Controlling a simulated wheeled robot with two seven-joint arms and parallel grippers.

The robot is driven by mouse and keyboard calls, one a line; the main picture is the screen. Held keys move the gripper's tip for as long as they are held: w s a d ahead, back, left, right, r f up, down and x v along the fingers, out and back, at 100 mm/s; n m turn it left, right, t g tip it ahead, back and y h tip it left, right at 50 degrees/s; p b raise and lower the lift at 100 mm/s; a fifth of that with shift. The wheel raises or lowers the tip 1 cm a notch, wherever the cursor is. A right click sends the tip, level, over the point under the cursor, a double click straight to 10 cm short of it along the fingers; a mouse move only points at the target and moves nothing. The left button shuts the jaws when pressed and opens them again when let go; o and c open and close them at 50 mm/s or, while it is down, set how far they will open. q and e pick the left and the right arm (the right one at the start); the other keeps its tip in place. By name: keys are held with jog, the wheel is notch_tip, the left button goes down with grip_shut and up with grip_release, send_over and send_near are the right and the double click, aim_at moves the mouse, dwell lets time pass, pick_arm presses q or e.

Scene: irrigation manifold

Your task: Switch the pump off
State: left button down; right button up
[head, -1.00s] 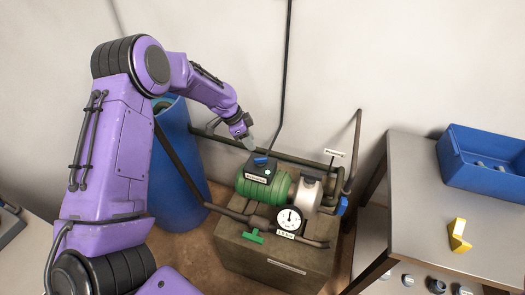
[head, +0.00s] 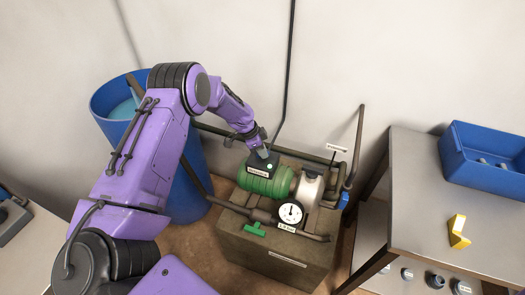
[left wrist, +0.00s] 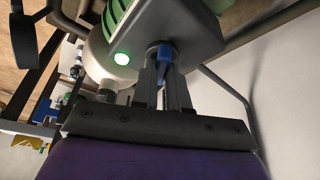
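The green ribbed pump (head: 266,184) sits on a grey-brown plinth (head: 262,262). A dark switch box (head: 252,170) with a label is on top of it. In the left wrist view the box (left wrist: 205,35) carries a blue knob (left wrist: 163,55) and a lit green lamp (left wrist: 122,58). My left gripper (head: 266,153) comes down onto the box from above. In the left wrist view its two grey fingers (left wrist: 163,85) stand on both sides of the blue knob and appear closed against it. In the head view the gripper hides the knob. My right gripper is out of view.
A round gauge (head: 290,213) and a green valve handle (head: 255,230) sit in front of the pump. A blue barrel (head: 185,195) stands at the left. A grey table (head: 420,190) at right holds a blue bin (head: 480,170) and a yellow piece (head: 459,232).

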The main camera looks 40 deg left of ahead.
pick_arm(q)
jog(key=shift+n, duration=0.3)
jog(key=n+y, duration=0.1)
jog(key=n, duration=0.1)
jog(key=n+t+p, duration=0.1)
jog(key=n, duration=0.1)
jog(key=shift+r+n+y, duration=0.1)
jog(key=shift+n+y, duration=0.2)
jog(key=shift+y, duration=0.1)
jog(key=n+y+p, duration=0.2)
jog(key=n, duration=0.3)
jog(key=shift+d, duration=0.15)
jog(key=shift+n+y+p, duration=0.4)
jog(key=shift+n+p, duration=0.2)
jog(key=shift+n, duration=0.5)
jog(key=c, duration=1.1)
grip_release()
jog(key=shift+c, duration=0.2)
